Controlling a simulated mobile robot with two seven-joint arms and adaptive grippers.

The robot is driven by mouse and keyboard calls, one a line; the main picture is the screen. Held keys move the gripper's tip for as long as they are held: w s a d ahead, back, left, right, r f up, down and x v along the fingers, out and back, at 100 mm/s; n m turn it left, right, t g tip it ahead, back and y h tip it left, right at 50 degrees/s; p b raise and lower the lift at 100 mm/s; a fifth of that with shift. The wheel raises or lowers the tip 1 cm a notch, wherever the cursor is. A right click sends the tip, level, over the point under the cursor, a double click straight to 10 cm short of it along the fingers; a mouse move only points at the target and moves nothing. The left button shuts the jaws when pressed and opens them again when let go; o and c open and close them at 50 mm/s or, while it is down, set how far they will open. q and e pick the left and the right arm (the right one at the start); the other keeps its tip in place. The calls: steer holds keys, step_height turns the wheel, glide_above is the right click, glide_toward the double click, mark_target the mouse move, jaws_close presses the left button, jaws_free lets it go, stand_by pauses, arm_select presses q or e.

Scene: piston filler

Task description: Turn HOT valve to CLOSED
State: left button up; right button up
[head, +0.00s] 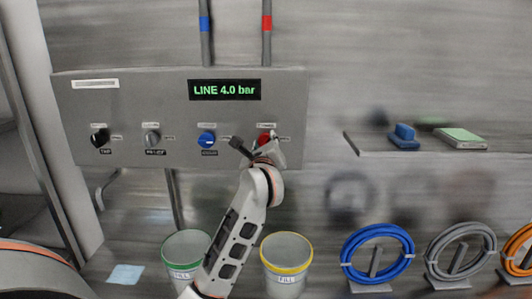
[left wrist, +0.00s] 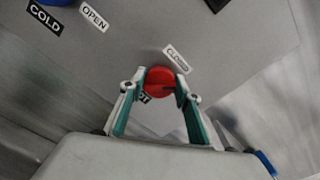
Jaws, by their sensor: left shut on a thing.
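The HOT valve is a red round knob (left wrist: 159,80) on the grey panel (head: 190,105). In the head view only part of the red knob (head: 265,138) shows behind my left gripper (head: 262,147). In the left wrist view my left gripper (left wrist: 163,90) has one finger on each side of the knob and is shut on it. A CLOSED label (left wrist: 177,59) sits just above the knob, slightly right. The HOT label (left wrist: 143,97) is partly hidden by the left finger. I cannot tell exactly where the knob points. My right gripper is not in view.
The blue COLD knob (head: 206,139) is left of the red one, then a grey knob (head: 152,138) and a black knob (head: 100,138). A display (head: 224,90) reads LINE 4.0 bar. Green-rimmed (head: 186,250) and yellow-rimmed (head: 286,261) buckets stand below. Coiled hoses (head: 378,254) are at right.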

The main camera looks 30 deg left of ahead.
arm_select(q)
steer(key=n+b, duration=0.8)
steer(key=shift+f, duration=0.3)
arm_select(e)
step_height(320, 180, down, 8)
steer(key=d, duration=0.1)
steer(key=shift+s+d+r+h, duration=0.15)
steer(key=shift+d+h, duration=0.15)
arm_select(q)
steer(key=shift+a+r+n, duration=0.1)
steer(key=shift+n, duration=0.2)
steer(key=o, duration=1.1)
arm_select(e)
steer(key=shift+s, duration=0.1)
arm_select(q)
steer(key=shift+s, duration=0.1)
steer(key=v, duration=1.2)
